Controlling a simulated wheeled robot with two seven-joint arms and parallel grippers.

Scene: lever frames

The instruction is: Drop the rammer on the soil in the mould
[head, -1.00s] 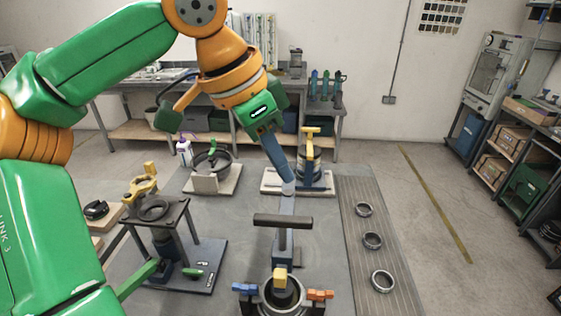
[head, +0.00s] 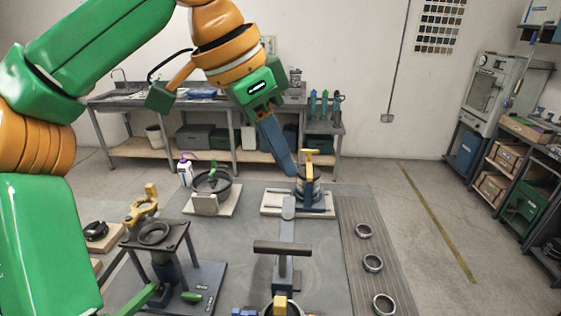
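The rammer stands near the bottom centre of the head view, with a dark crossbar (head: 283,248) on a blue-grey post and a yellow block (head: 281,303) low on it. A grey flat bar with a rounded end (head: 288,208) extends away behind the crossbar. Only the upper edge of the mould (head: 267,311) shows at the picture's bottom; the soil cannot be made out. My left gripper (head: 288,172) points down beyond the bar's rounded end, apparently apart from it. Its blue fingers overlap in this view, so their opening is unclear. My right gripper is out of view.
A round pan device (head: 211,184) and a dark stand (head: 160,236) are to the left. Several rings (head: 373,263) lie on the ribbed mat at right.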

